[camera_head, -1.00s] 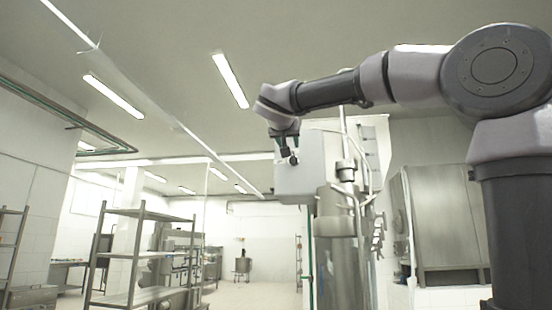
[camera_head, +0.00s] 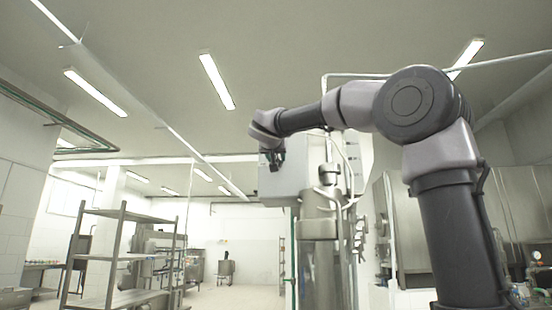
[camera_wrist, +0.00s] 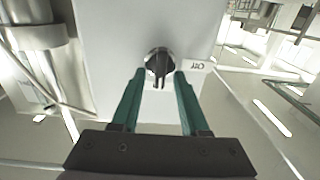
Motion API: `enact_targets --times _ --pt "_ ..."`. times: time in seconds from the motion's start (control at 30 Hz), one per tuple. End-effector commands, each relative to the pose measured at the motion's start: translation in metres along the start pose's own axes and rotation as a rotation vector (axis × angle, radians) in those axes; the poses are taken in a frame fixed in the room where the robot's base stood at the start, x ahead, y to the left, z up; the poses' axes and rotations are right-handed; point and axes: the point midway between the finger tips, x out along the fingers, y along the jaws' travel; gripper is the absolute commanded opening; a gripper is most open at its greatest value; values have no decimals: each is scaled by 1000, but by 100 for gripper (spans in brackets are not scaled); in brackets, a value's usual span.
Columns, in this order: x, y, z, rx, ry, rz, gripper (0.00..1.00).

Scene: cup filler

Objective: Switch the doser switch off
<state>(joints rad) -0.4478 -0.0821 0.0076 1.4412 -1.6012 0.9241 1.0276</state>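The doser switch (camera_wrist: 158,62) is a dark round knob with a lighter metallic part, set on the pale face of a box. An "Off" label (camera_wrist: 195,65) is just right of it in the wrist view. My gripper (camera_wrist: 160,72) has two green fingers, set apart, with the tips close to the lower left and right of the knob. I cannot tell whether they touch it. In the head view, the doser box (camera_head: 284,184) tops a steel column, and my gripper (camera_head: 272,158) is at its upper left. The knob is hidden there.
The steel column (camera_head: 320,260) and its pipes stand below and right of the box. A metal shelf rack (camera_head: 118,258) is at the left. Steel cabinets stand behind my arm at the right. Open floor shows between rack and column.

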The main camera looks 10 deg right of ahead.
Motion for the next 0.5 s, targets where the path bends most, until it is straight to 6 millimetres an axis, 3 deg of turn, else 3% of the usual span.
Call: enact_targets --times 0.03,0.1,0.5 --pt "0 0 0 0 0 0 26" --pt "0 0 0 0 0 0 0" --pt "0 0 0 -32 -1 1 0"
